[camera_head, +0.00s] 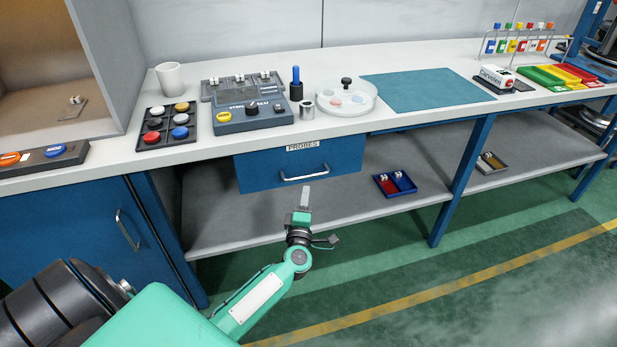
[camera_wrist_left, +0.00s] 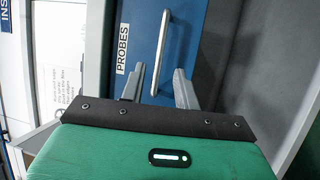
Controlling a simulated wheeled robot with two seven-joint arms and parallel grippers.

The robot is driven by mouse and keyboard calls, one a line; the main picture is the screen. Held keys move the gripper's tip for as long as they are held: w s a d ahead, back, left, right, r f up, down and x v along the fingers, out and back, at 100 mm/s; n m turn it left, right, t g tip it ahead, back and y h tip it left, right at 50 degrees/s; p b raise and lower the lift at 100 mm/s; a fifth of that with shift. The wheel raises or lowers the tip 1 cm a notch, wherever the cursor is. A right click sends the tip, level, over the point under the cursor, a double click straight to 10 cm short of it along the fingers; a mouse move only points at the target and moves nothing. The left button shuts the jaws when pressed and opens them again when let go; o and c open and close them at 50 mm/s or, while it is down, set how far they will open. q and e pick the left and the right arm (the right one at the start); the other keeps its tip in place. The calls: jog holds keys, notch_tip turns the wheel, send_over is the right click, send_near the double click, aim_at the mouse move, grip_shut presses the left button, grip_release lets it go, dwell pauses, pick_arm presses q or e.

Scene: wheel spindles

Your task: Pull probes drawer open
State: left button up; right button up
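The probes drawer (camera_head: 258,172) has a blue front with a PROBES label and a silver bar handle (camera_head: 304,177). It hangs under the bench top and its front looks about flush with the bench edge. My left gripper (camera_head: 306,190) is just in front of and below the handle in the head view. In the left wrist view the gripper (camera_wrist_left: 159,70) is open, its two grey fingers apart. One end of the handle (camera_wrist_left: 164,40) shows between the fingertips; I cannot tell whether they touch it. My right gripper is not in view.
The bench top (camera_head: 330,128) above holds a control box (camera_head: 245,115), a button tray (camera_head: 168,130) and a round dish (camera_head: 335,108). A lower shelf (camera_head: 340,205) carries a red and blue bin (camera_head: 394,184). A blue cabinet (camera_head: 75,235) stands left. The floor in front is clear.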

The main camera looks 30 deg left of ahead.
aim_at(309, 175)
pick_arm(q)
jog(key=x, duration=0.8)
jog(key=shift+w+a, duration=0.15)
jog(key=shift+w, duration=0.15)
grip_shut()
